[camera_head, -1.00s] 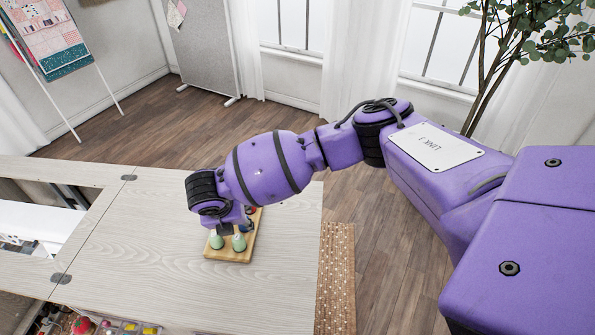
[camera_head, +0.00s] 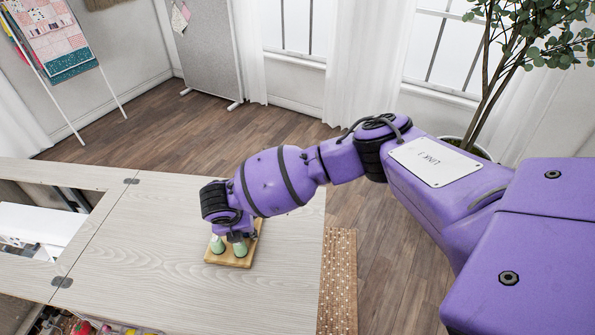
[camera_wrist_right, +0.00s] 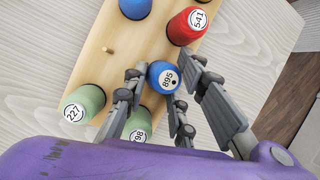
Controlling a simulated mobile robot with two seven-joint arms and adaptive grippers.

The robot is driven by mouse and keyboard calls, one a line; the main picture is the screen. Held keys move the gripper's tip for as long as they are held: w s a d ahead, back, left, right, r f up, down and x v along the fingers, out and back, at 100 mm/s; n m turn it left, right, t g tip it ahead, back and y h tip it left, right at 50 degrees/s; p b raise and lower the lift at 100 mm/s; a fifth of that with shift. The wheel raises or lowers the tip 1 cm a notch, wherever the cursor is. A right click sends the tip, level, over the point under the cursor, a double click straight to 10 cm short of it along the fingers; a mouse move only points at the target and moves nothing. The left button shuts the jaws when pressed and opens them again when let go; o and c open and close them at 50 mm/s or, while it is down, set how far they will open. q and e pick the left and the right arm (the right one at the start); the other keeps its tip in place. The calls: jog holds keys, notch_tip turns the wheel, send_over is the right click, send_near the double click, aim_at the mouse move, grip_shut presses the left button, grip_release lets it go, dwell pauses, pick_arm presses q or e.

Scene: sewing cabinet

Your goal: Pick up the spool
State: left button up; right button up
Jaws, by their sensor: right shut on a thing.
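A wooden spool rack (camera_head: 233,261) lies on the pale table, below my right gripper (camera_head: 238,238). In the right wrist view, my right gripper (camera_wrist_right: 163,80) is shut on a blue spool (camera_wrist_right: 166,77) labelled 895, with a finger on either side. This spool is in line with a green spool (camera_wrist_right: 138,125) and a red spool (camera_wrist_right: 187,25). I cannot tell whether it still sits on the rack or is slightly raised. Its lower part is hidden. My left gripper is not in view.
The tabletop (camera_head: 150,240) around the rack is clear. A cabinet opening (camera_head: 50,215) lies at the left.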

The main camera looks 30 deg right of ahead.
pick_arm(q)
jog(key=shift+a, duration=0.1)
pick_arm(e)
jog(key=shift+s+a+f, duration=0.1)
jog(key=shift+a+f, duration=0.05)
jog(key=shift+a, duration=0.05)
jog(key=shift+r, duration=0.4)
jog(key=shift+w+r, duration=0.2)
jog(key=shift+r, duration=1)
jog(key=s+r, duration=0.1)
jog(key=r, duration=0.1)
jog(key=s+a+r+p, duration=0.1)
jog(key=s+r, duration=0.2)
jog(key=r, duration=0.1)
jog(key=shift+s+a+r, duration=0.1)
jog(key=shift+s+a, duration=0.15)
jog(key=shift+a, duration=0.1)
jog(key=shift+c, duration=0.4)
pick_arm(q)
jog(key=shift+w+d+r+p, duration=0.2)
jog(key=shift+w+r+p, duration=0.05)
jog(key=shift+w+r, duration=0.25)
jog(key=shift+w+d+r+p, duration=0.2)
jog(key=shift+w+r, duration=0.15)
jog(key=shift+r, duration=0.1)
pick_arm(e)
jog(key=s+a+r, duration=0.3)
jog(key=s, duration=0.6)
jog(key=shift+r, duration=0.35)
